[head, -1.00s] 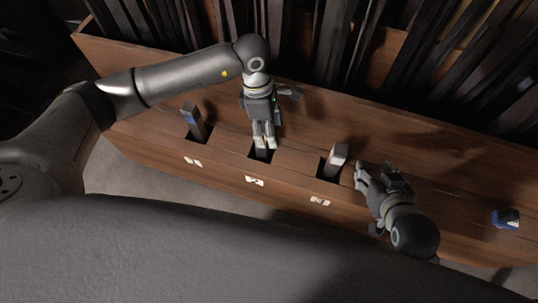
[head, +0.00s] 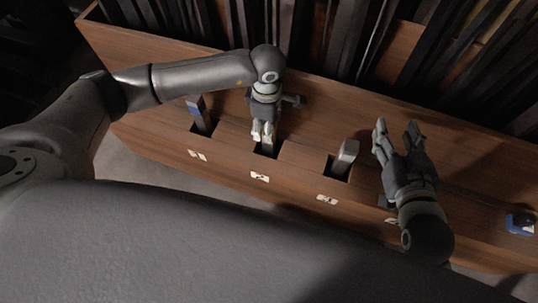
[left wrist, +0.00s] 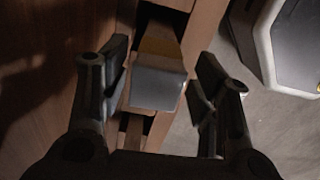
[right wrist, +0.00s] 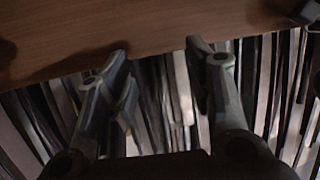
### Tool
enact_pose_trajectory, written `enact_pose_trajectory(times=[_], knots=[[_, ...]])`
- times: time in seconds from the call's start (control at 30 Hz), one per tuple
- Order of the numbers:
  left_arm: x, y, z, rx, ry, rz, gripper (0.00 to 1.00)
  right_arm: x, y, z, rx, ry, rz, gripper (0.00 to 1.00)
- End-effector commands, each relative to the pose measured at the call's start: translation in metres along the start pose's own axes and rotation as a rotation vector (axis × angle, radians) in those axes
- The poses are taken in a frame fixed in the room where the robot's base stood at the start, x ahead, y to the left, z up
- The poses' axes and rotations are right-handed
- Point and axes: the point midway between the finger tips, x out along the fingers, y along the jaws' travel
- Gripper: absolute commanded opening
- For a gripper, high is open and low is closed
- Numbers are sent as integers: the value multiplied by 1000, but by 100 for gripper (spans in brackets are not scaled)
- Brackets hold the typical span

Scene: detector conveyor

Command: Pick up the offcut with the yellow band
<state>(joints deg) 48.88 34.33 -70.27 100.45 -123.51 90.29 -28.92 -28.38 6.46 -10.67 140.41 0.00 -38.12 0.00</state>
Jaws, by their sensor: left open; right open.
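The offcut with the yellow band (left wrist: 158,82) is a grey block standing in a slot, its yellow-brown band below the top end. It lies between the open fingers of my left gripper (left wrist: 160,75) in the left wrist view, with a gap on each side. In the head view my left gripper (head: 263,131) is over the middle slot (head: 267,150) and hides most of that offcut. My right gripper (head: 397,130) is open and empty above the wooden top; the right wrist view shows nothing between its fingers.
An offcut with a blue band (head: 198,113) stands in the left slot, and a plain grey offcut (head: 346,156) in the right slot. A blue-and-dark object (head: 520,222) lies at the far right. Pale labels (head: 260,177) mark the front face. Dark upright strips (head: 340,50) crowd the back.

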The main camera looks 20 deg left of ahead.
Motion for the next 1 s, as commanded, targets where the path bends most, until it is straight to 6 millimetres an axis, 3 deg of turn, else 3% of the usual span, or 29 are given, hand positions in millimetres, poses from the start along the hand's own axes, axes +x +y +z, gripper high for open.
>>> enact_pose_trajectory(times=[0.4,0.8,1.0], knots=[[40,3,4,-1,0,-1,56,-1,-8,-58,4,318,-19,48],[45,3,4,0,0,-1,56,-4,-10,-69,5,368,-22,48],[45,3,4,-1,0,-1,31,-4,-10,-69,5,368,-22,48]])
